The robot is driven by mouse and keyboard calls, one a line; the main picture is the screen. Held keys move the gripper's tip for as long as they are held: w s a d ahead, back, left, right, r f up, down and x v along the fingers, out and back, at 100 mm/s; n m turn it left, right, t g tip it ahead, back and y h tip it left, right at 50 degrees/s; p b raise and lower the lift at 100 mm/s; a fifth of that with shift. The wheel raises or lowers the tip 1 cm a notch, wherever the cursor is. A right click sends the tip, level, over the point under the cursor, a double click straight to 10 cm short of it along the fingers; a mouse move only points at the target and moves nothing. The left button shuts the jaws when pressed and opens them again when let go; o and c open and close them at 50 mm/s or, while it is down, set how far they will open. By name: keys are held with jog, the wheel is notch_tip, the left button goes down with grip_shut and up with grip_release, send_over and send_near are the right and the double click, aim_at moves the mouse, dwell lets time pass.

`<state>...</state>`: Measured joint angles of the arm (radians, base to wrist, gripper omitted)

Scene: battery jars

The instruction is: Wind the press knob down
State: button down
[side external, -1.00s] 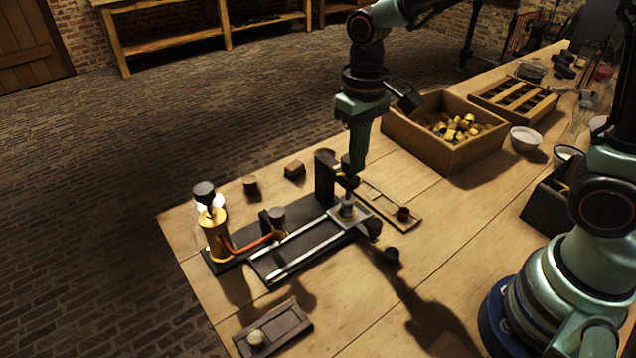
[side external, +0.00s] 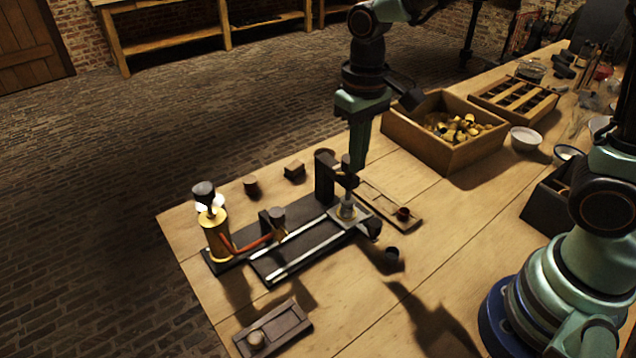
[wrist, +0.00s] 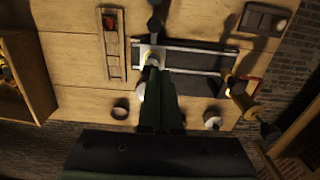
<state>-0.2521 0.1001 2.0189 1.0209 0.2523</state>
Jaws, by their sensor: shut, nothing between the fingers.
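The press stands at the far end of a dark sled base (side external: 300,243) with two pale rails. Its dark upright post (side external: 324,178) carries an arm with the dark press knob (side external: 346,162) on top. Below the arm, a metallic jar-like piece (side external: 346,209) sits on the rail carriage. My gripper (side external: 358,163) is shut and empty, pointing down close beside the knob on its right; I cannot tell whether they touch. In the wrist view my shut fingers (wrist: 153,75) reach over the carriage end of the rails and hide most of the press.
A brass cylinder (side external: 216,238) with a lit lamp and an orange tube stands at the left end. A wooden box of brass pieces (side external: 440,148) and a slotted rack (side external: 513,103) lie behind right. A narrow tray (side external: 385,207) lies right of the press.

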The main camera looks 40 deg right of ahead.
notch_tip(320, 180, up, 5)
jog(key=shift+r, duration=0.1)
dwell(0.3)
notch_tip(320, 180, down, 6)
jog(key=d, duration=0.2)
jog(key=shift+d, duration=0.4)
dwell(0.5)
jog(key=shift+w+a, duration=0.1)
jog(key=shift+w, duration=0.25)
dwell(0.6)
